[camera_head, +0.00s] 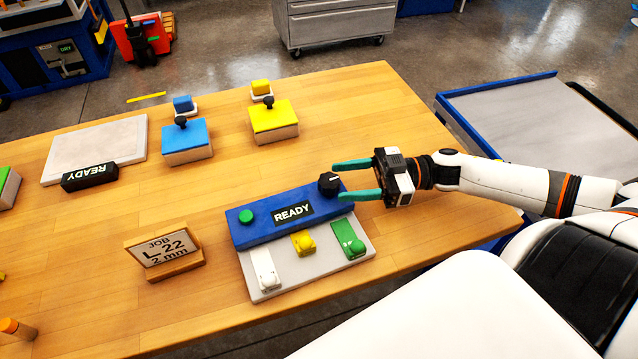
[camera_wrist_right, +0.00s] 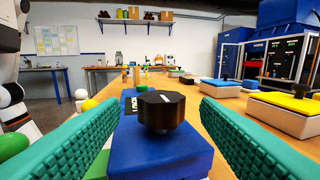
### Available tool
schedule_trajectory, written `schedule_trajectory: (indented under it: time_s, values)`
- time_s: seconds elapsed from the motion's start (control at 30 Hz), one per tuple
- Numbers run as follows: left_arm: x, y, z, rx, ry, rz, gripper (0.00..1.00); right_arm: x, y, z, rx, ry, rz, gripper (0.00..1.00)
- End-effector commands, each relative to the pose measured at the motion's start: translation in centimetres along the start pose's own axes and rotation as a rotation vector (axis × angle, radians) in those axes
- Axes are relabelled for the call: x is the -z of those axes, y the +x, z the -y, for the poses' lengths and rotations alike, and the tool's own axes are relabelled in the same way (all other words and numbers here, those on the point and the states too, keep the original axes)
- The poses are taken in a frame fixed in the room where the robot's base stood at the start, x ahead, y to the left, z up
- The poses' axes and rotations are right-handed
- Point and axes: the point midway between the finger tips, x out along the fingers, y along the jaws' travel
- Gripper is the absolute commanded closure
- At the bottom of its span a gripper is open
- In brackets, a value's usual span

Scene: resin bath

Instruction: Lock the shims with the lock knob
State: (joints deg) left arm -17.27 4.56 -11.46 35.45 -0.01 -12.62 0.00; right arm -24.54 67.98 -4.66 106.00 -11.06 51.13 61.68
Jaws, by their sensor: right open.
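The black lock knob (camera_head: 329,184) stands at the far right end of a blue block (camera_head: 250,233) with a READY display (camera_head: 293,213) and a green button (camera_head: 246,216). White, yellow and green shims (camera_head: 265,269) (camera_head: 303,243) (camera_head: 348,239) sit on the grey plate (camera_head: 317,262) in front. My right gripper (camera_head: 342,180) is open, its teal fingers on either side of the knob's end of the block. In the right wrist view the knob (camera_wrist_right: 162,110) stands ahead between the open fingers (camera_wrist_right: 165,140), apart from both. My left gripper is not in view.
A job card (camera_head: 161,249) reading L 22, 2 mm stands left of the block. Blue-topped (camera_head: 185,140) and yellow-topped (camera_head: 273,120) boxes with black knobs stand behind. A pale plate (camera_head: 97,148) with another READY display (camera_head: 90,177) lies at left. The table between is clear.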

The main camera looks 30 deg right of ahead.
Motion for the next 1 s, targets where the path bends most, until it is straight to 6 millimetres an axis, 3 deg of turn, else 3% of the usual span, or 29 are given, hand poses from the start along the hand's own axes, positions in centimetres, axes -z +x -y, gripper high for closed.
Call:
schedule_trajectory:
  time_s: [0.1,0.33,0.77,1.0]
  values:
    - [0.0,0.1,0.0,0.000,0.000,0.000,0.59,-0.2,2.2,0.1,0.000,-0.004,0.006,0.43]
    - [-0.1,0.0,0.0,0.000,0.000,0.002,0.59,-0.1,5.0,0.0,0.000,-0.002,0.003,0.43]
    - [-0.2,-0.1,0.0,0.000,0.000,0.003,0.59,0.0,6.0,0.0,0.000,0.000,0.000,0.43]
    - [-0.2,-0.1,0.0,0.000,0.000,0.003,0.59,0.0,5.9,0.0,0.000,0.000,0.000,0.81]
